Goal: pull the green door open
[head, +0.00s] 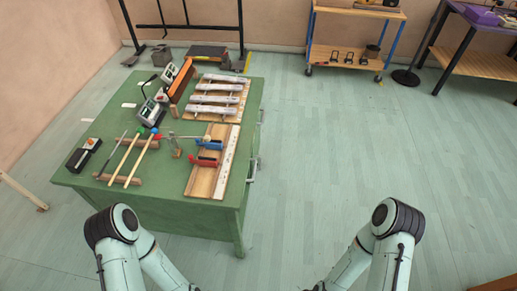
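A green workbench (92,150) stands at the left of the head view. Its right side is seen at a steep slant and carries a silver handle (253,170) near the front corner. What looks like a second handle (262,113) is farther back on the same side. The green door would be on this side face, but its outline cannot be made out, and I see no gap standing open. My two arms show only as bent links at the bottom edge, both apart from the bench. Both grippers are out of view.
On the bench lie mallets (125,158), a board with metal bars (216,98) and a wooden board with red and blue clamps (212,160). A blue-legged cart (350,55) and a dark-legged table (475,62) stand at the back. The floor right of the bench is clear.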

